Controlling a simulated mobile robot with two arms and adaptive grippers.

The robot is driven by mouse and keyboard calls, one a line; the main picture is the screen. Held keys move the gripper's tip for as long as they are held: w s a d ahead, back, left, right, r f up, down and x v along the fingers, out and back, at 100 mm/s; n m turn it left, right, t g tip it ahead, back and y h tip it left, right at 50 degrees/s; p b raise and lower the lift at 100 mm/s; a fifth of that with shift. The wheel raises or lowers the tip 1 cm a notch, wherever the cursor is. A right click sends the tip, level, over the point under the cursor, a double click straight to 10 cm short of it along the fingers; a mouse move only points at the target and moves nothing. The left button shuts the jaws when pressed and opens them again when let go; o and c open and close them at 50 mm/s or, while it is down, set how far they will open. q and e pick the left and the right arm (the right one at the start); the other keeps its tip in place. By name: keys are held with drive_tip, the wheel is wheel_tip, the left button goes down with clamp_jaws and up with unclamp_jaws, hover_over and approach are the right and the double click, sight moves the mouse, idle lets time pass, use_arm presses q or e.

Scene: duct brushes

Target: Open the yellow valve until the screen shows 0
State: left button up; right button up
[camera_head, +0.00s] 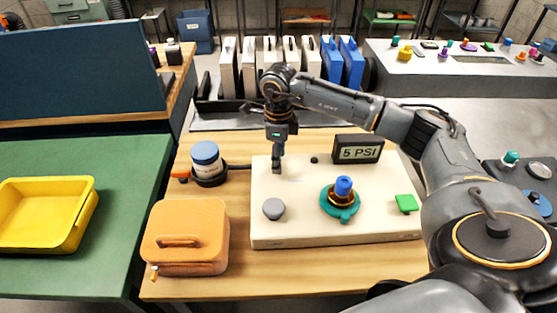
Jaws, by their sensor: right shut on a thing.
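A cream panel box (300,228) lies on the wooden table. A dark screen (360,150) at its back right reads 5 PSI. My right gripper (277,166) points down over the panel's back left. It is shut, and what it grips is too small or hidden to make out. I see no plainly yellow valve on the panel. A fitting with a blue cap (343,187), a brownish-gold collar and a teal base (341,211) stands right of centre. A grey knob (273,208) is at front left, a green square piece (406,203) at right. My left gripper is not in view.
An orange case (186,232) and a blue-lidded jar (206,158) stand left of the panel. A yellow tray (45,215) lies on the green table at left. My right arm spans the space above the panel's back right. Bare wood shows along the table's front.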

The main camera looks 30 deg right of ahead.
drive_tip(key=shift+n, duration=0.6)
drive_tip(key=shift+b, duration=0.3)
drive_tip(key=o, duration=1.2)
drive_tip(key=shift+c, duration=0.2)
wheel_tip(320, 180, up, 12)
drive_tip(key=shift+r, duration=0.15)
